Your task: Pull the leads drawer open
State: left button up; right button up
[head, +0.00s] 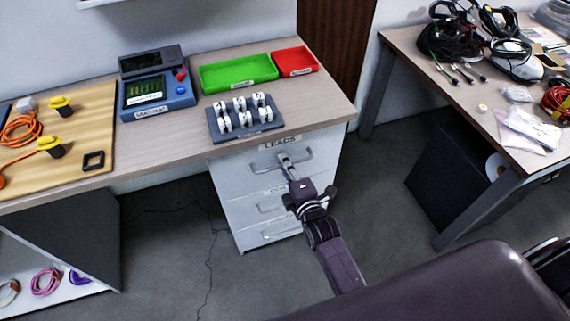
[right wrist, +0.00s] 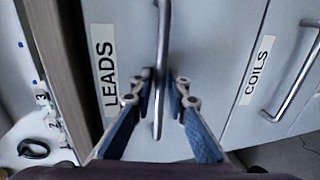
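The leads drawer (head: 238,172) is the top drawer of the white unit under the desk, marked with a LEADS label (right wrist: 103,68). Its front looks flush with the unit. Its metal bar handle (right wrist: 162,40) runs between the two fingers of my right gripper (right wrist: 161,95). The fingers are apart, with a visible gap on each side of the bar. In the head view my right gripper (head: 289,166) reaches the handle from the front. My left gripper is not in view.
Lower drawers, one labelled COILS (right wrist: 257,70), sit below with their own handles. On the desk are a grey rack (head: 245,128), a green tray (head: 238,74), a red tray (head: 295,62) and a blue meter (head: 155,95). Floor in front is clear; another table (head: 470,110) stands right.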

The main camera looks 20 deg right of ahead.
grip_shut()
jog(key=shift+s, duration=0.1)
dwell(0.3)
